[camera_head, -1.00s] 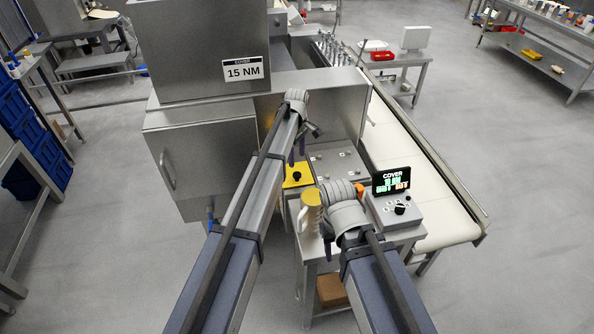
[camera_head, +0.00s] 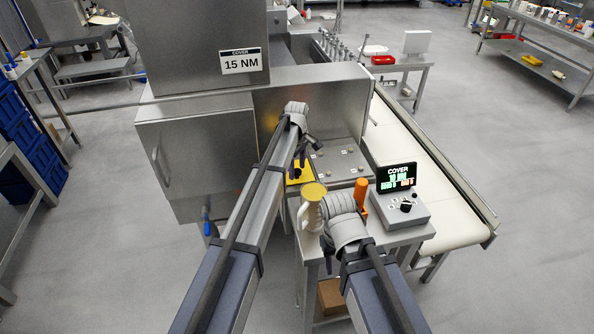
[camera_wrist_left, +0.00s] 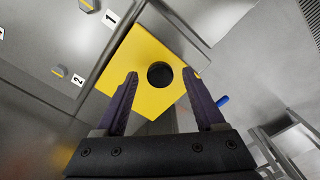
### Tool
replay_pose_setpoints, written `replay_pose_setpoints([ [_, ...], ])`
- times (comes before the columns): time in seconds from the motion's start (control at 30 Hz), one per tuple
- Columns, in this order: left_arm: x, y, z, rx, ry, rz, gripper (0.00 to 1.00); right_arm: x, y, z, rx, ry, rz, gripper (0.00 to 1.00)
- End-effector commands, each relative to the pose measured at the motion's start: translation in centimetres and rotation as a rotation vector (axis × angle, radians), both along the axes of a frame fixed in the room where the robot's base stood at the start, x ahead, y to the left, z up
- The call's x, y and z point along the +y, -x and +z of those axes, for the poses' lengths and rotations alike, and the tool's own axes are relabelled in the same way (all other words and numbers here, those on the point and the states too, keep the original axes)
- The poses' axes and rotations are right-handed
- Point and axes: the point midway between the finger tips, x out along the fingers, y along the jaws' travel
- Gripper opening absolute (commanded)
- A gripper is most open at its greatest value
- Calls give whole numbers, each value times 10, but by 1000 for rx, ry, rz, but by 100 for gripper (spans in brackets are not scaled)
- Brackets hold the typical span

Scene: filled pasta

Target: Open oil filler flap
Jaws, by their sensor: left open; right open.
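The yellow square plate (camera_wrist_left: 150,62) with a round dark spot, a hole or a knob, fills the middle of the left wrist view; I take it for the oil filler flap, but cannot tell for sure. It lies flat against the machine's grey panel, and also shows in the head view (camera_head: 306,172), partly hidden by my left gripper. My left gripper (camera_wrist_left: 160,73) is open and empty, its fingertips over the plate on either side of the dark spot. Whether they touch it is unclear. My right gripper (camera_head: 328,240) is beside the yellow-lidded jug (camera_head: 312,207); its fingers are mostly hidden.
An orange bottle-like object (camera_head: 361,190) and a control box with a "COVER" display (camera_head: 397,177) stand on the small table. The conveyor (camera_head: 440,185) runs along the right. A cover marked "15 NM" (camera_head: 241,61) is above.

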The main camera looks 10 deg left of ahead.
Motion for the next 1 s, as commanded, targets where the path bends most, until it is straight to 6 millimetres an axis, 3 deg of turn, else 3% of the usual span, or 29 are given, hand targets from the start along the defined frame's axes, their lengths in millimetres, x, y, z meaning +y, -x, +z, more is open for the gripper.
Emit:
replay_pose_setpoints([
  [0.1,0,0,1,0,0,0,70,0,0,1,0,0,0,50],
  [0.73,0,0,1,0,0,0,0,0,0,1,0,0,0,50],
  [1.0,0,0,1,0,0,0,0,0,0,1,0,0,0,50],
])
